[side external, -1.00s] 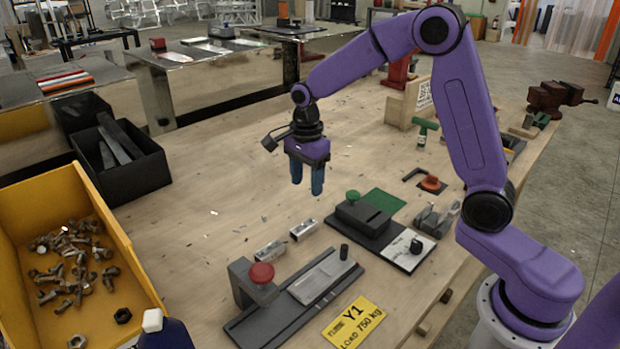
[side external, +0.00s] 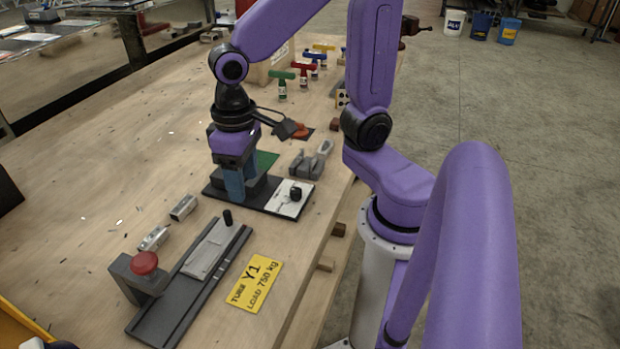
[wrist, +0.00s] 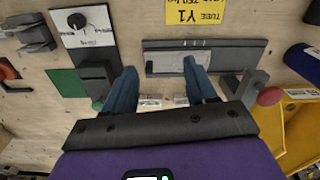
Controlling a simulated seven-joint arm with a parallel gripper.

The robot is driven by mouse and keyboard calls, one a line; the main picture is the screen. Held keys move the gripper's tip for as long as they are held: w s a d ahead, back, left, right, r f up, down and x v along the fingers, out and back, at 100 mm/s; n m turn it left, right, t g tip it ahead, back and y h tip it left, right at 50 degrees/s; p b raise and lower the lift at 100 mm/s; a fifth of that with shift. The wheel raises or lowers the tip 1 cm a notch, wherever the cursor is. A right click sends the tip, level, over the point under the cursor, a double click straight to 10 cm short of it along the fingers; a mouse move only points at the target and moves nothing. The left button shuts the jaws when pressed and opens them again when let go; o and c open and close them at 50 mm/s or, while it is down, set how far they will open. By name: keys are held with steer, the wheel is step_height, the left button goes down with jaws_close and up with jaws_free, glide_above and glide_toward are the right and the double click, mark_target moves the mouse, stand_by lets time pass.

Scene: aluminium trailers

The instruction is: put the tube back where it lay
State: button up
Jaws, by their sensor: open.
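Two short silver rectangular pieces that look like tube sections lie on the bench, one nearer the gripper (side external: 183,207) and one farther left (side external: 153,238). A longer flat silver piece (side external: 210,252) lies on a dark fixture (side external: 165,318) with a red knob (side external: 145,263). I cannot tell which piece is the task's tube. My gripper (side external: 235,192) is open and empty, pointing down by a dark block device (side external: 262,200), partly hiding it. In the wrist view, the short pieces (wrist: 150,102) show between my blue fingers (wrist: 160,68), with the dark fixture beyond.
A yellow "TUBE Y1 LOAD 750 kg" plate (side external: 255,283) lies right of the fixture. A green mat (side external: 267,161) and a grey clamp (side external: 310,163) are behind. Coloured T-handled tools (side external: 281,83) stand farther back. The wood left of my gripper is mostly clear.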

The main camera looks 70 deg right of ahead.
steer(key=s+d+n, duration=0.3)
steer(key=s+n, duration=0.7)
steer(key=s, duration=0.1)
steer(key=shift+s+d+f+n, duration=0.15)
steer(key=shift+d+f+n, duration=0.15)
steer(key=shift+d+n, duration=0.1)
stand_by(0.4)
